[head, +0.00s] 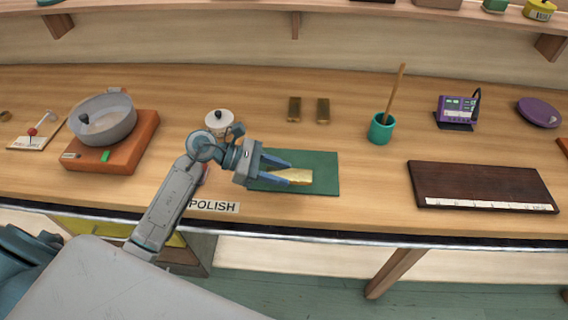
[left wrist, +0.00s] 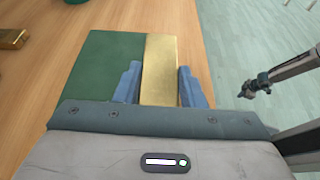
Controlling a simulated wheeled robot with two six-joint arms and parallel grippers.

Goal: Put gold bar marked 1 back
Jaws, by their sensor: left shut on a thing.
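A gold bar (head: 296,178) is between the blue fingers of my left gripper (head: 289,171), over the green mat (head: 322,160). The left wrist view shows the gold bar (left wrist: 160,72) gripped between both fingers, beside the bare part of the mat (left wrist: 103,70). I cannot tell whether the bar touches the mat, and no number on it is readable. My left gripper is shut on it. The dark brown board (head: 480,180) at right has a pale strip of marks along its front edge. Two darker gold bars (head: 294,108) stand behind the mat.
A teal cup (head: 381,130) with a stick stands behind the mat's right side. A white lidded pot (head: 219,121) is near my left wrist. A grey pan (head: 103,120) sits on an orange base at left. The table between mat and board is clear.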

